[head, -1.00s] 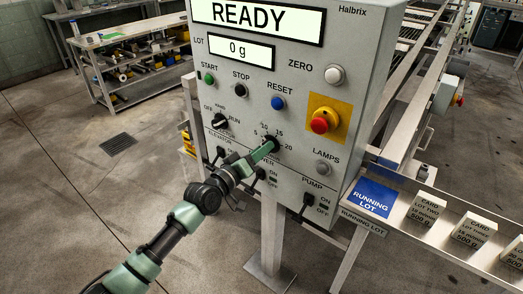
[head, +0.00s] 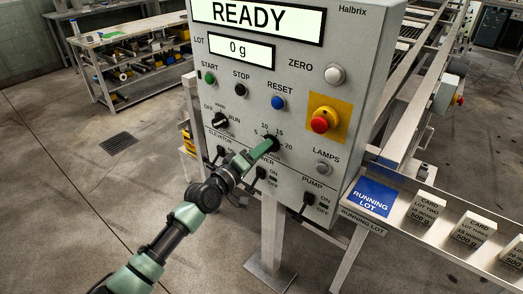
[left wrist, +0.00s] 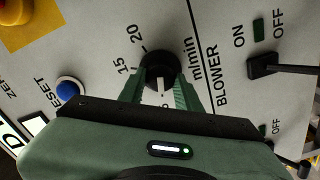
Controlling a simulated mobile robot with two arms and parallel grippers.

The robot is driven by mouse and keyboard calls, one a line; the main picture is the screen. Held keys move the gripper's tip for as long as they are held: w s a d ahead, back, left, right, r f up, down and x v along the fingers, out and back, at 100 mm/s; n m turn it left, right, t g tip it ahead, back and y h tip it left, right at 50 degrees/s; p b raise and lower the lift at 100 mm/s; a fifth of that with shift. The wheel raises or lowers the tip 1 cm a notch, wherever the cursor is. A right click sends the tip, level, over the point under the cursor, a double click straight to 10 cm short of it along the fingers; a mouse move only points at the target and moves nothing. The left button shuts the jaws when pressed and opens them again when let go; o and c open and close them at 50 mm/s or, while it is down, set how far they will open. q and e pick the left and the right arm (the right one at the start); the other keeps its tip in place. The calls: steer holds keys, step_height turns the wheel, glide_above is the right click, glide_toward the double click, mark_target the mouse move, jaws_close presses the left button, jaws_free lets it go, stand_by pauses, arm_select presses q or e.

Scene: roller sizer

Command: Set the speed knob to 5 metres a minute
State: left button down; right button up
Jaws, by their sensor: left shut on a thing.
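The black speed knob (left wrist: 158,68) sits on the grey panel, with 15 and 20 and "m/min" printed around it in the left wrist view. Its white mark points down in that view, toward a figure partly hidden by my gripper, on the side where 5 is printed in the head view. My left gripper (left wrist: 159,92) has a finger on each side of the knob and is shut on it. In the head view the knob (head: 272,143) is partly covered by my left gripper (head: 264,147). My right gripper is not in view.
The blower switch (left wrist: 262,66) is close to the knob. The display (head: 257,17) reads READY.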

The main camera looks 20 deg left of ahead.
arm_select(q)
steer(key=c, duration=1)
jaws_free()
steer(key=shift+s, duration=0.1)
steer(key=v, duration=0.7)
steer(key=shift+s+a+b, duration=0.15)
steer(key=shift+s+b, duration=0.15)
steer(key=shift+b, duration=0.1)
